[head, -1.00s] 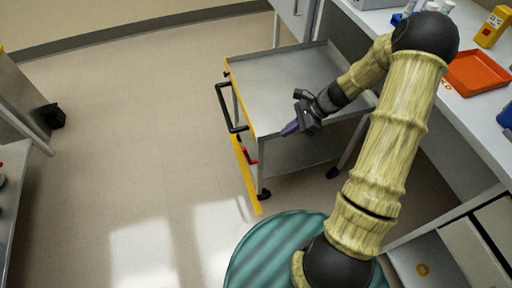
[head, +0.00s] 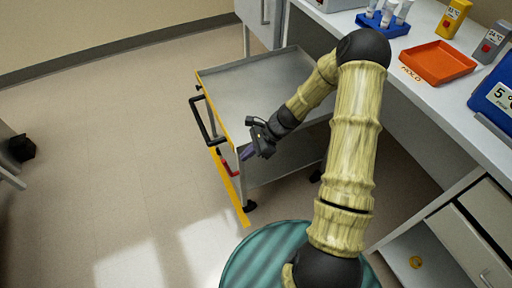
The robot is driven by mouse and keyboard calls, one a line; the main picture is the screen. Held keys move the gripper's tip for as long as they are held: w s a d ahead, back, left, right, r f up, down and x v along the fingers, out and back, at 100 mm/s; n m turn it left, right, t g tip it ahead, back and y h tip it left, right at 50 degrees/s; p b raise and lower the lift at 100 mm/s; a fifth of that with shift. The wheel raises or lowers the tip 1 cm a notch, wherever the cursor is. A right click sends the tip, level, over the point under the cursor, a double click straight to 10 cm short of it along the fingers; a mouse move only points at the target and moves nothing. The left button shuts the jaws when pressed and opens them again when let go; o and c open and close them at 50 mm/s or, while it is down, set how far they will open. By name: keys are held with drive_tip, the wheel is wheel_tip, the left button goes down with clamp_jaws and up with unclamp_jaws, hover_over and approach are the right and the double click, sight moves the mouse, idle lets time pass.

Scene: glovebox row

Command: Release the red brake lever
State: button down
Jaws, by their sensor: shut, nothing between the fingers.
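The red brake lever (head: 230,167) shows low on the near left side of a grey cart (head: 262,80), below the black push handle (head: 206,121). My gripper (head: 246,154) is shut and empty, with its purple fingertips at the cart's near corner, just above and to the right of the lever in the picture. I cannot tell whether the fingertips touch the lever or the cart. My arm reaches in from the right and hides part of the cart's right side.
A yellow floor strip (head: 241,211) runs along the cart's left side. A white bench (head: 420,105) at the right holds an orange tray (head: 438,62), a blue tube rack (head: 378,22) and a blue box (head: 497,98).

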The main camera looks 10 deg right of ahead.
drive_tip(key=a, duration=0.2)
drive_tip(key=a+f, duration=0.1)
drive_tip(key=a, duration=0.1)
drive_tip(key=shift+a+b, duration=0.1)
drive_tip(key=shift+b, duration=0.2)
drive_tip(key=shift+a, duration=0.1)
